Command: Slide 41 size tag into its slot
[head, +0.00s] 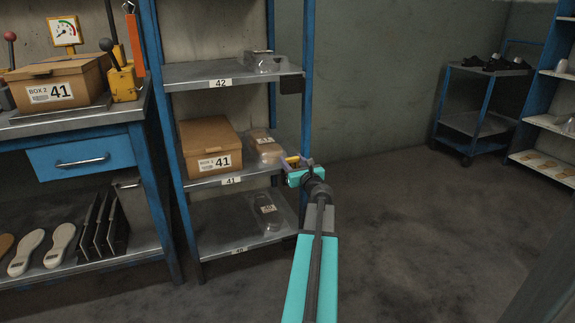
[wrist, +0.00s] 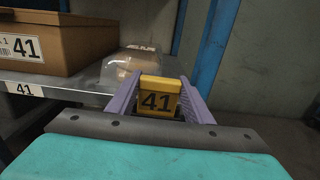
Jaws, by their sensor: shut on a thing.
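The yellow tag marked 41 (wrist: 159,98) is upright between the purple fingers of my gripper (wrist: 160,86), which is shut on it. In the head view the tag (head: 292,159) shows as a small yellow patch in my gripper (head: 296,162), at the right end of the middle shelf (head: 205,183). That shelf carries a white 41 label (head: 231,181). A dark holder (head: 291,85) is fixed at the right front corner of the shelf above, labelled 42. No slot on the 41 shelf is clearly visible; my gripper and the tag cover that corner.
A box labelled 41 (head: 210,146) and a clear moulded pack (head: 265,146) stand on the middle shelf, left of my gripper. A blue rack post (wrist: 213,45) rises just behind the fingers. The floor to the right (head: 410,220) is clear.

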